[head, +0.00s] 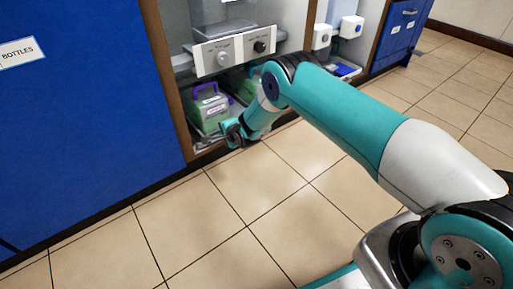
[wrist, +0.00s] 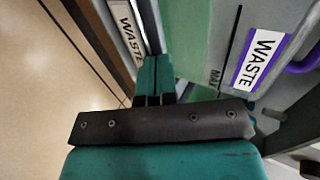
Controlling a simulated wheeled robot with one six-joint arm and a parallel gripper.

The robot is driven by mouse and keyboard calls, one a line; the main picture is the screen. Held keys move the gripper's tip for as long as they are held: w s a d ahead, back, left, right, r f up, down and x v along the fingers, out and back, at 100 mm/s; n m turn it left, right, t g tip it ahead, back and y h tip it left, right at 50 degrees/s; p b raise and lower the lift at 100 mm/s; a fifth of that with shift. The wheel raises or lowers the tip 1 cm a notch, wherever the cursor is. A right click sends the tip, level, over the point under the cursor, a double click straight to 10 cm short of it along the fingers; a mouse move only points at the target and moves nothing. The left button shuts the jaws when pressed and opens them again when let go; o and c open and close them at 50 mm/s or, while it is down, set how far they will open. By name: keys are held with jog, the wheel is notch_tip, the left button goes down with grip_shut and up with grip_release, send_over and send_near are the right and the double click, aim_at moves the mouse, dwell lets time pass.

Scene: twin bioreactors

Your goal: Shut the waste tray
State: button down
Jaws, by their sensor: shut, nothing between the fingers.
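The waste tray (head: 207,144) is low in the left bay of the cabinet, partly hidden by my gripper in the head view. Its front with a WASTE label (wrist: 127,33) shows at the top of the wrist view. A green waste bottle (head: 211,108) with a purple handle stands in the tray. Its own WASTE label (wrist: 258,60) faces the wrist camera. My gripper (head: 230,133) is shut and empty, low at the tray's front. In the wrist view its fingertips (wrist: 154,62) are close beside the labelled front; I cannot tell if they touch it.
A control panel with knobs (head: 235,52) is above the bottle. A second bottle (head: 247,86) is partly hidden behind my arm. A blue cabinet (head: 90,90) stands at the left, and a wooden post (head: 163,75) borders the bay. The tiled floor (head: 215,225) in front is clear.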

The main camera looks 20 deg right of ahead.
jog(key=s+f+p+v, duration=0.1)
jog(key=p+v, duration=0.7)
jog(key=v, duration=0.4)
jog(key=s+a+r+n+g+y+p, duration=0.1)
jog(key=s+a+r+n+g, duration=0.15)
jog(key=r, duration=0.75)
jog(key=s+a+r+n+g+p, duration=0.1)
jog(key=s+a+r+n+p, duration=0.2)
jog(key=r, duration=0.7)
jog(key=s+a+r+n+g+y, duration=0.15)
jog(key=r+n, duration=0.25)
jog(key=r, duration=0.6)
jog(key=s+d+r+n+g+h+p, duration=0.15)
jog(key=s+r+n, duration=0.25)
jog(key=s+r, duration=0.5)
jog(key=s+d+r+n+g+p, duration=0.1)
jog(key=s+r+n+g+p, duration=0.3)
jog(key=s, duration=0.8)
jog(key=s+d+r+n+g+p, duration=0.15)
jog(key=s+r+n, duration=0.25)
jog(key=s+r, duration=0.55)
notch_tip(320, 180, up, 35)
jog(key=p, duration=3.6)
jog(key=shift+s+t, duration=0.3)
jog(key=shift+d, duration=0.1)
